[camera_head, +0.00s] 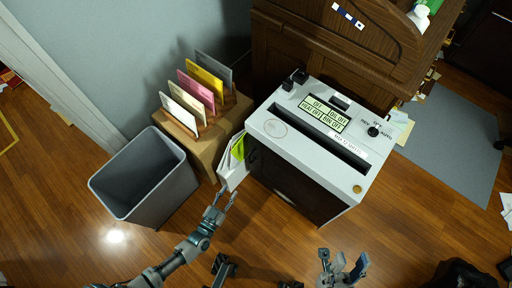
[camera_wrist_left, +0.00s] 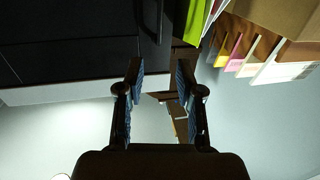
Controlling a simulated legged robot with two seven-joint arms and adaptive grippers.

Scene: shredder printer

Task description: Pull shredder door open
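The shredder (camera_head: 281,146) has a white top with a slot, labels and a knob. Its dark front door (camera_head: 290,182) looks closed. The door also fills the upper left of the left wrist view (camera_wrist_left: 75,45), with a dark handle-like strip (camera_wrist_left: 152,22) near its edge. My left gripper (camera_head: 225,194) is open and empty, in front of the shredder's left side, apart from the door. In the left wrist view its two fingers (camera_wrist_left: 159,77) stand apart beyond that strip's lower end. My right gripper (camera_head: 343,262) is open and empty, low in the head view, in front of the shredder.
A grey bin (camera_head: 145,184) stands left of my left gripper. A white holder (camera_head: 233,175) with green paper sits beside the shredder's left side. A cardboard box (camera_head: 211,143) carries colored folders behind it. A wooden cabinet (camera_head: 330,40) is behind the shredder. Floor in front is mostly clear.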

